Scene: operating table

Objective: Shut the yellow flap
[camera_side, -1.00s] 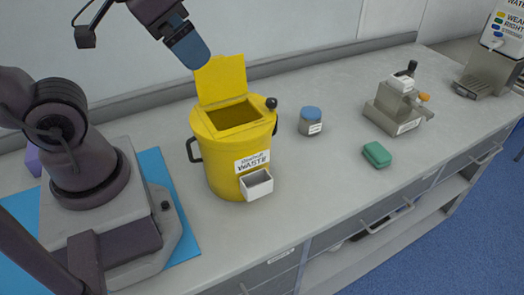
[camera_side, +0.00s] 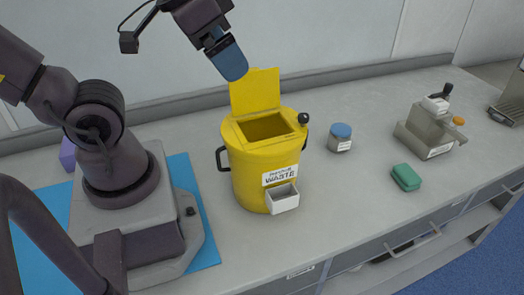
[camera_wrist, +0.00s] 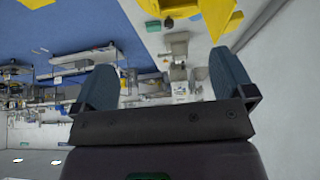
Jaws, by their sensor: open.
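The yellow waste bin (camera_side: 262,178) stands upright on the counter. Its yellow flap (camera_side: 256,92) stands up at the back edge of the lid, and the rectangular opening in front of it is uncovered. My gripper (camera_side: 231,68) is above the bin, at the flap's upper left corner; I cannot tell whether it touches. In the wrist view my gripper (camera_wrist: 163,62) has its two blue fingers spread apart with nothing between them. A yellow piece, apparently the flap (camera_wrist: 218,15), shows just beyond the right finger.
A white box (camera_side: 283,199) is on the bin's front, and a black knob (camera_side: 303,118) is at its right rim. A blue-lidded jar (camera_side: 340,138), a green block (camera_side: 406,177) and a grey device (camera_side: 430,132) stand to the right. The wall is close behind.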

